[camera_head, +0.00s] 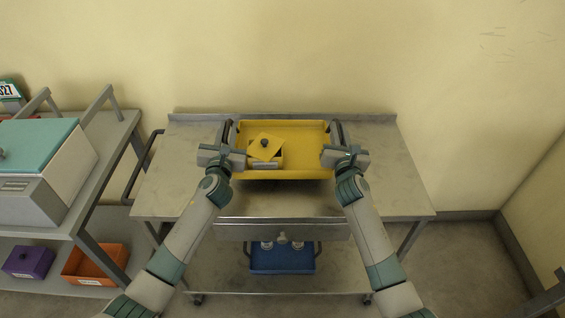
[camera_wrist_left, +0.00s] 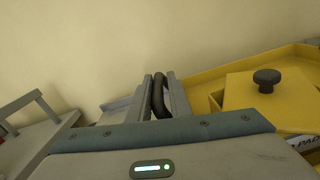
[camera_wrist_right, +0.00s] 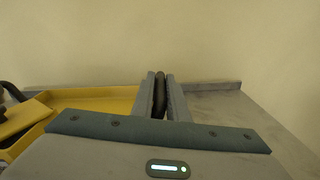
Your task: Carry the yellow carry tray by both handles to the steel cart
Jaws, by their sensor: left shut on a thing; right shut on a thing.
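The yellow carry tray (camera_head: 305,135) is over the top of the steel cart (camera_head: 385,185), near its back rim. I cannot tell whether it rests on the top or hangs just above it. A yellow box with a tilted lid and black knob (camera_head: 264,147) is inside the tray at the left. My left gripper (camera_head: 229,150) is shut on the tray's left black handle (camera_wrist_left: 158,96). My right gripper (camera_head: 338,149) is shut on the right black handle (camera_wrist_right: 160,95). The tray also shows in the left wrist view (camera_wrist_left: 240,65) and in the right wrist view (camera_wrist_right: 90,98).
A grey shelf unit (camera_head: 105,165) with a teal-lidded machine (camera_head: 45,150) stands at the left. A purple bin (camera_head: 28,261) and an orange bin (camera_head: 92,268) sit on its lower shelf. A blue tray (camera_head: 283,262) is on the cart's lower shelf. The cart top is bare at both sides.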

